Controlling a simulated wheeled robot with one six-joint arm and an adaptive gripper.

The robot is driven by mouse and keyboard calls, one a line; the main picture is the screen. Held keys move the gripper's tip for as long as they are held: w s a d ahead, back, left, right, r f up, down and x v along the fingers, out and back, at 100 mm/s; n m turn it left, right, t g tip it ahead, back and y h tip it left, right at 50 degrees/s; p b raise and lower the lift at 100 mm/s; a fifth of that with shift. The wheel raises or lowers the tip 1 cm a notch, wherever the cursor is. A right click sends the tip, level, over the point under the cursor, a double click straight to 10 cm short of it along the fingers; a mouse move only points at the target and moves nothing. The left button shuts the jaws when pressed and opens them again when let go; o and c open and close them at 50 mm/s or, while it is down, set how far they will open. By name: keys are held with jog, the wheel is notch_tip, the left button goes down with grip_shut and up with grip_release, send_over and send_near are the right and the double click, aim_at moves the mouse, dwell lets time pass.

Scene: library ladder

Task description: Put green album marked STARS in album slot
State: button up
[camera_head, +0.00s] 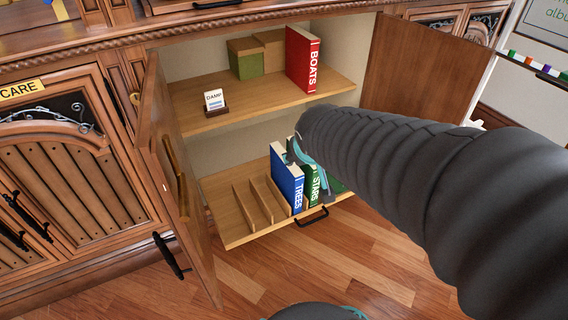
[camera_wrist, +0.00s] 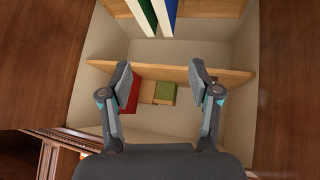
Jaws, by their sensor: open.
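The green album marked STARS (camera_head: 313,184) stands upright on the low pull-out shelf (camera_head: 240,235), just right of the blue album marked TREES (camera_head: 288,180). My arm partly covers its top. In the wrist view the green album (camera_wrist: 140,12) and blue album (camera_wrist: 168,14) show at the top edge, beyond my fingertips. My gripper (camera_wrist: 160,72) is open, with nothing between its fingers. In the head view part of it shows in front of the albums' upper ends; I cannot tell whether it touches them. Empty slots between wooden dividers (camera_head: 258,200) lie left of TREES.
The upper shelf (camera_head: 260,97) holds a red BOATS album (camera_head: 302,58), a green box (camera_head: 246,60) and a DAMP card (camera_head: 214,100). Open doors flank the cabinet, left (camera_head: 165,150) and right (camera_head: 425,75). A black handle (camera_head: 311,217) sits on the pull-out's front.

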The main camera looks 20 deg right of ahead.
jog(key=s+a+r+g+y, duration=0.1)
jog(key=s+a, duration=0.1)
jog(key=s, duration=0.5)
jog(key=s+a+r+g+y, duration=0.1)
jog(key=s+a, duration=0.2)
jog(key=s, duration=0.3)
jog(key=shift+s+a, duration=0.3)
jog(key=shift+s, duration=0.1)
jog(key=shift+s, duration=0.1)
